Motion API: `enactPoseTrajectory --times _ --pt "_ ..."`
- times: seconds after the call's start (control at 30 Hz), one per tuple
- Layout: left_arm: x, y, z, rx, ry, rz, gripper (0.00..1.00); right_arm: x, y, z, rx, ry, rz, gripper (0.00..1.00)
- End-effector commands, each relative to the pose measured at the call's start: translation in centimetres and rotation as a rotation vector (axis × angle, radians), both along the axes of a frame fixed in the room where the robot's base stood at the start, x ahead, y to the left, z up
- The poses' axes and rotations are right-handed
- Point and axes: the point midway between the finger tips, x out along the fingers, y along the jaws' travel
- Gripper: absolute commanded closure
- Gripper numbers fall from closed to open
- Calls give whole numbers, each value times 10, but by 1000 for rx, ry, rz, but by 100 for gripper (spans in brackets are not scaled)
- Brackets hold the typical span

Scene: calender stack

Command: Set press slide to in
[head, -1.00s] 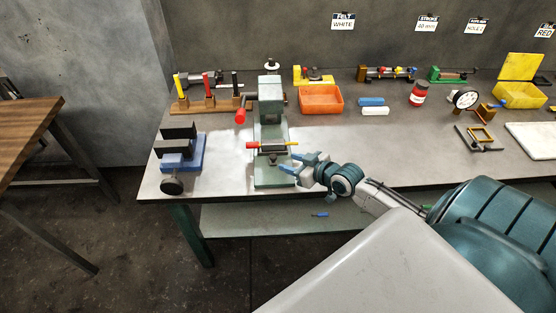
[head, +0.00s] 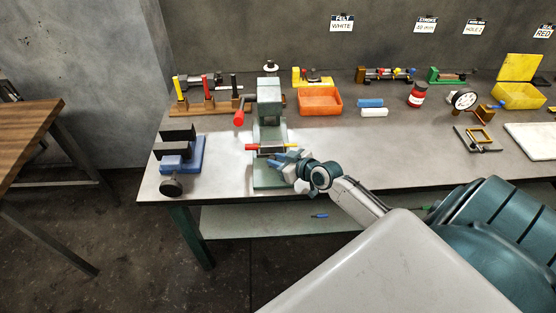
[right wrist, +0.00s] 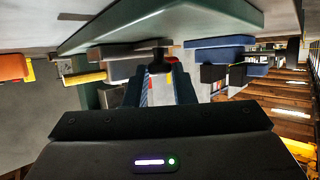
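The green press (head: 268,100) stands near the front edge of the bench, with a red-tipped lever (head: 239,117) at its left. On its base lies the slide (head: 266,150), a low grey piece with a red end at left and a thin yellow end at right. My right gripper (head: 283,160) is at the front right of the slide, its blue fingers partly covering it. Contact cannot be told. In the right wrist view the fingers (right wrist: 160,90) are apart, with a dark part and a small red spot beyond them. My left gripper is not in view.
A blue vise-like fixture (head: 182,155) stands to the left of the press. Behind are a rack with yellow, red and black handles (head: 208,103) and an orange bin (head: 320,100).

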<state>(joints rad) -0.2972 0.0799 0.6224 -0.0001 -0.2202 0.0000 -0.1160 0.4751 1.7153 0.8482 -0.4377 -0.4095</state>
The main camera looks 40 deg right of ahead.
Motion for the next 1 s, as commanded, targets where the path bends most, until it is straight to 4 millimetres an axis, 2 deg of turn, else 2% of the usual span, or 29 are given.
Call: enactPoseTrajectory --times 0.17,0.27,0.5,0.7,1.0 --pt "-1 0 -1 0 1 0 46 0 0 0 0 0 0 100" --pt "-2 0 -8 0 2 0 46 5 -3 -3 -1 -1 0 100" --pt "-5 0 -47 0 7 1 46 41 -25 -7 -3 -5 0 100" --pt "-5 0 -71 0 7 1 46 67 -40 -6 -1 -3 -1 100" --pt "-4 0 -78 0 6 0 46 78 -48 0 0 0 -1 100"
